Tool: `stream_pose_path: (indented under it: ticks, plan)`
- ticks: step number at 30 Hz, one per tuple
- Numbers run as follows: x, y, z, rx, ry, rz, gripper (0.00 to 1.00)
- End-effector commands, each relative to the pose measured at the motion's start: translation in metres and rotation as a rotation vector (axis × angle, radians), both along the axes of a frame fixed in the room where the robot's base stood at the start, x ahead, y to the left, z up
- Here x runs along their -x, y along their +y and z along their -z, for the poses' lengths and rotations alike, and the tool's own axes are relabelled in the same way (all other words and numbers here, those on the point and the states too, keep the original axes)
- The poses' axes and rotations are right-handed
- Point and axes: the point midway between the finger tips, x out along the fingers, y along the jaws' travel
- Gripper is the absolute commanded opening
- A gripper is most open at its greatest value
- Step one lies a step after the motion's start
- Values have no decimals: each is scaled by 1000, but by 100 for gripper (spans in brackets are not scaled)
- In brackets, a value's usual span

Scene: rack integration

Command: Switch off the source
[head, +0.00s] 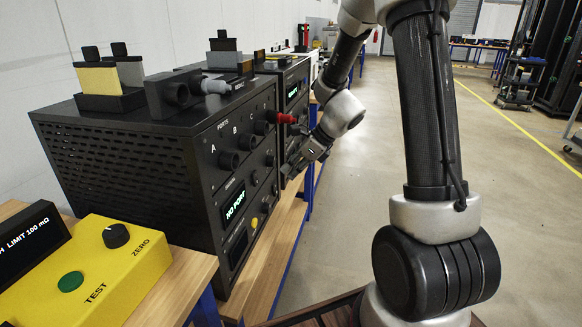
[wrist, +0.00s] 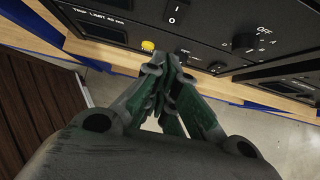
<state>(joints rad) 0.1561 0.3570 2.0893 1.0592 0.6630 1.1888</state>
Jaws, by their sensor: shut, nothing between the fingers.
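My gripper (head: 306,156) is shut and empty, in front of the black units' front panels. In the wrist view its closed fingertips (wrist: 168,66) are below a black panel, near a yellow button (wrist: 148,46). A rocker switch (wrist: 173,12) marked I and O is above the fingertips; which side is pressed is unclear. A black rotary knob (wrist: 244,42) with OFF and A marks is to the right; its setting is hard to read. The near black unit (head: 110,150) has ports A, B, C and a display (head: 235,202) reading NO PORT. Which unit is the source is not labelled legibly.
A second black unit (head: 292,72) with a green-lit display stands behind. A yellow tester (head: 90,270) with a green button stands at the near left. The wooden bench edge (head: 272,258) runs below the units. Open floor lies to the right.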

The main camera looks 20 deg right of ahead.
Motion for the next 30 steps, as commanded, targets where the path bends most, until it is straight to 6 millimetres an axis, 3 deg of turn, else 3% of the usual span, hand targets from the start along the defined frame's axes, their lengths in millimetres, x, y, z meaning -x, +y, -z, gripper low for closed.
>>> stream_pose_path:
  ticks: [9,18,30]
  plan:
    - [-24,34,54,2,1,-1,0]
    - [-44,61,56,2,-1,-1,0]
    - [-46,63,56,1,-1,0,0]
